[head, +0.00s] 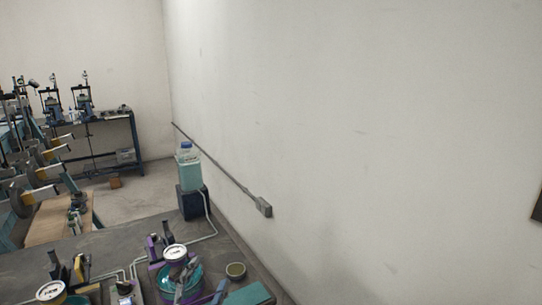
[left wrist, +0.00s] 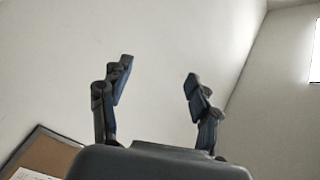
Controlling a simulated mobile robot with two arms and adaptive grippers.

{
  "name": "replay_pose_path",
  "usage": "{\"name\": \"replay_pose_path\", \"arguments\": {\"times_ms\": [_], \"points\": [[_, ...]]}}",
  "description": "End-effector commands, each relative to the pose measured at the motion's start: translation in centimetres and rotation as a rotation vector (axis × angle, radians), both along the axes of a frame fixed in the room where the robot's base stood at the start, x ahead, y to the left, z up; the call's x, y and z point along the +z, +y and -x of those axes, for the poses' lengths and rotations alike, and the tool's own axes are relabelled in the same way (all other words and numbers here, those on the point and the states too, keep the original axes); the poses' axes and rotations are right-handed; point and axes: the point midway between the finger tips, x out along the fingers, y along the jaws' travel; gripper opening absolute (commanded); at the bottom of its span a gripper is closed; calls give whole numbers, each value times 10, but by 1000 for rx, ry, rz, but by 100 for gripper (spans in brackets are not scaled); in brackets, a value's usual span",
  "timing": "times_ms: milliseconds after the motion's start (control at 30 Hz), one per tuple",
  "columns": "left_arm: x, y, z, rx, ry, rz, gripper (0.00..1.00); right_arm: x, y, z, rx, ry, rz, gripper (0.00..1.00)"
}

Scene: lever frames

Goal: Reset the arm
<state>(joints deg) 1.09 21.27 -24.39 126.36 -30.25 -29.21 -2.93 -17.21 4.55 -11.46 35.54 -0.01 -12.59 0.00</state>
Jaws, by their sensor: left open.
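My left gripper (left wrist: 158,72) shows in the left wrist view with its two dark blue-grey fingers spread apart. It is open with nothing between the fingers. In the head view I cannot clearly make out either gripper. My right gripper is not in view.
A corkboard (left wrist: 42,159) shows at the wrist view's lower left. A wall rises at right.

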Motion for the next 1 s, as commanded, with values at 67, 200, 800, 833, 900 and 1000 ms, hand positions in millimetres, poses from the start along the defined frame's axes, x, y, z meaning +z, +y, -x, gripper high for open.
{"name": "replay_pose_path", "arguments": {"times_ms": [67, 200, 800, 833, 900, 1000], "points": [[-54, 29, 19, 120, 238, 126, 62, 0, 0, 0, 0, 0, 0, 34], [-138, 62, 73, 289, 611, 279, 62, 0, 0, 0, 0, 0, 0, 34], [-265, 78, 271, 569, 1425, 481, 62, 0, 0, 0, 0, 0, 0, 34], [-274, 77, 268, 569, 1426, 478, 62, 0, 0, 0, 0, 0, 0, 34], [-293, 77, 263, 570, 1432, 474, 62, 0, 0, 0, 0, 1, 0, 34], [-322, 76, 259, 573, 1442, 469, 62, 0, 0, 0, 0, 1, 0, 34]]}}
